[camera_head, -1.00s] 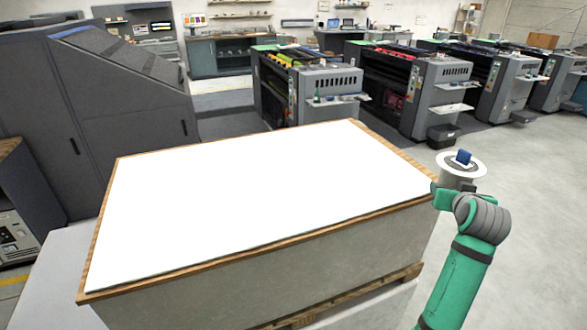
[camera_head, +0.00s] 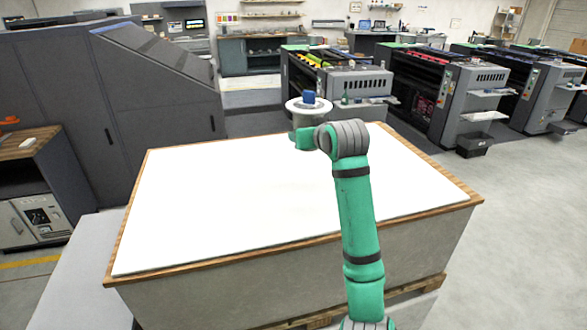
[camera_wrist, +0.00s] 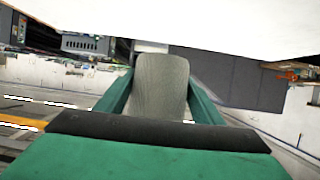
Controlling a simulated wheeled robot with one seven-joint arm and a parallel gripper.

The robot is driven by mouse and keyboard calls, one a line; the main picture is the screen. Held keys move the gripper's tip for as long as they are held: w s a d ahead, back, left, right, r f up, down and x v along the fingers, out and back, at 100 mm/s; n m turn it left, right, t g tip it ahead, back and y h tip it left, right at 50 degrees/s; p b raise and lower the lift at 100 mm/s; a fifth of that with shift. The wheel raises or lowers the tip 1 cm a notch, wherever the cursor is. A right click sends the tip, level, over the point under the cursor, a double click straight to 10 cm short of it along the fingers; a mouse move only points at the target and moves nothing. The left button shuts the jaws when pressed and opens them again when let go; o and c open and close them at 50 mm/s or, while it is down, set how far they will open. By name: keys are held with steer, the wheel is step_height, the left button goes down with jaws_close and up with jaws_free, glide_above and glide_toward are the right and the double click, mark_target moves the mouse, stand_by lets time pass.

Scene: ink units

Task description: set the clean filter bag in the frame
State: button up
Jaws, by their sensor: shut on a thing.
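My gripper (camera_head: 304,137) is raised over the far side of the white-topped pallet stack. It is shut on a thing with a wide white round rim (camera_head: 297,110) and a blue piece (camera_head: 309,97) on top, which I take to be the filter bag. In the wrist view a grey, finely textured body (camera_wrist: 160,90) stands between my two green fingers. The lower part of the bag is hidden in the head view. I cannot pick out the frame for the bag in either view.
The stack with its white top (camera_head: 230,205) and wooden edge (camera_head: 210,271) fills the foreground. A dark grey cabinet (camera_head: 130,110) stands at left. Grey press units (camera_head: 350,85) line the back. Open floor (camera_head: 530,230) lies at right.

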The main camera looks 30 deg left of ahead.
steer(key=shift+s+a+r, duration=0.1)
steer(key=shift+s+a, duration=0.35)
steer(key=shift+a, duration=0.5)
steer(key=w+a+f, duration=0.3)
steer(key=w+f, duration=0.1)
steer(key=w, duration=0.3)
glide_above(306, 161)
steer(key=f, duration=0.5)
steer(key=shift+s+d, duration=0.15)
steer(key=shift+s, duration=0.25)
steer(key=shift+w+f, duration=0.2)
steer(key=shift+f, duration=0.15)
steer(key=shift+w+f, duration=0.1)
steer(key=shift+f, duration=1.55)
steer(key=o, duration=1.1)
steer(key=shift+f, duration=0.15)
